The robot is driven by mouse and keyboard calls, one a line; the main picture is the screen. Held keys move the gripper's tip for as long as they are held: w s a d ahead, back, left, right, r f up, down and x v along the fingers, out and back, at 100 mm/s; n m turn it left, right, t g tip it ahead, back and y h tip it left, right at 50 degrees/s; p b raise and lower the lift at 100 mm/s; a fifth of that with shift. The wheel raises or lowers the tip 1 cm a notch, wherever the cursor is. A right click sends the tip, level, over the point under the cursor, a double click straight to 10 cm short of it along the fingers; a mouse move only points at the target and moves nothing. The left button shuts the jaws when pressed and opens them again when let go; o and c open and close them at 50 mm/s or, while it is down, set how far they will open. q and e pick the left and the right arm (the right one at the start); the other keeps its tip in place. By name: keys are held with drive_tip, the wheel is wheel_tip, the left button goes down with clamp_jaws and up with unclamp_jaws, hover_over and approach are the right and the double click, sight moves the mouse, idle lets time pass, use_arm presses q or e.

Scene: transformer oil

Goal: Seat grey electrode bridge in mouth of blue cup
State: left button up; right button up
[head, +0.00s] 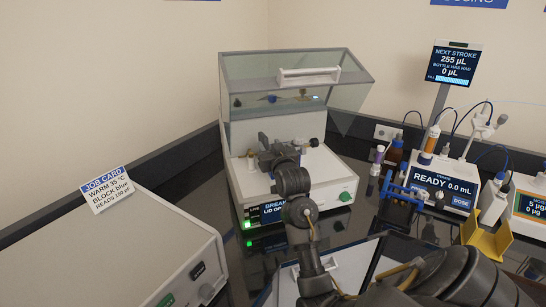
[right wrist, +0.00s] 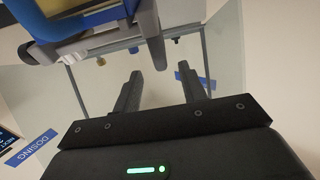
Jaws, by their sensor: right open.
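My right gripper (head: 266,152) is over the white tester's deck, between its brass posts. Its two dark fingers are apart in the right wrist view (right wrist: 160,90), with nothing between them. A large blue part (right wrist: 75,22) with light grey bars (right wrist: 92,42) is cut off at the top left of that view, close to the camera. It may be the blue cup with the grey electrode bridge, but I cannot tell whether the bridge is seated. In the head view my gripper and arm cover the middle of the deck. My left gripper is not in view.
The tester (head: 315,178) has its clear lid (head: 345,75) raised. A brass post (head: 263,139) stands on its deck. Bottles (head: 393,153), a blue rack (head: 405,190) and a dosing unit (head: 440,190) stand to the right. A grey unit (head: 130,245) fills the left front.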

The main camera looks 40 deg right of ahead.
drive_tip(key=shift+b+v, duration=0.4)
drive_tip(key=shift+v, duration=1.7)
